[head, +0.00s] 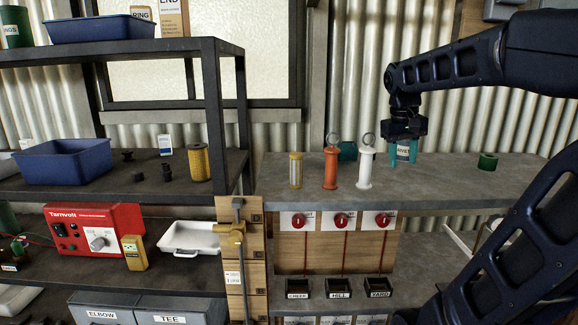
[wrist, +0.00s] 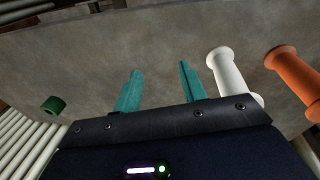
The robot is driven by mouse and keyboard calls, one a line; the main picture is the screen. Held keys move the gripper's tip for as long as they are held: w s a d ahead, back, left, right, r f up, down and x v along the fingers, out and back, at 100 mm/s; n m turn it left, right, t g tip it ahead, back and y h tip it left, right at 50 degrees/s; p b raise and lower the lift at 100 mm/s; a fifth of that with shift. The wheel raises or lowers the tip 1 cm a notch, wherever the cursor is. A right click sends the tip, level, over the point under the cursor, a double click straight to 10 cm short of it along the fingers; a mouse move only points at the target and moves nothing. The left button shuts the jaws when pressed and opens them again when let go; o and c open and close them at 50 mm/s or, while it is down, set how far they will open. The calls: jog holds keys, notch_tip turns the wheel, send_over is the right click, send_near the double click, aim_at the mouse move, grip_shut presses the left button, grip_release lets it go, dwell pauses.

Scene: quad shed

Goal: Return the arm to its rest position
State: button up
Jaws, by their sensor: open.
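My gripper (head: 403,158) hangs from my dark arm at the upper right of the head view, over the grey bench top. Its two teal fingers, seen in the wrist view (wrist: 159,88), are apart with nothing between them. A white spool-shaped handle (head: 365,168) with a ring on top stands just left of the gripper. It also shows beside the right finger in the wrist view (wrist: 232,75). An orange one (head: 331,168) stands further left.
A yellow-and-white cylinder (head: 295,171) stands left on the bench (head: 450,185). A green ring-like piece (head: 487,161) lies to the right. A black metal shelf (head: 228,110) with blue trays stands at left. The bench between the gripper and the green piece is clear.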

jog(key=s+a+f+t, duration=0.1)
jog(key=s+f, duration=0.2)
jog(key=s+a+f+t+y, duration=0.1)
jog(key=s+f, duration=0.2)
jog(key=f, duration=0.1)
jog(key=s+a+f+m+t, duration=0.1)
jog(key=s+f, duration=0.2)
jog(key=shift+s+f+t+y, duration=0.3)
jog(key=shift+s, duration=0.1)
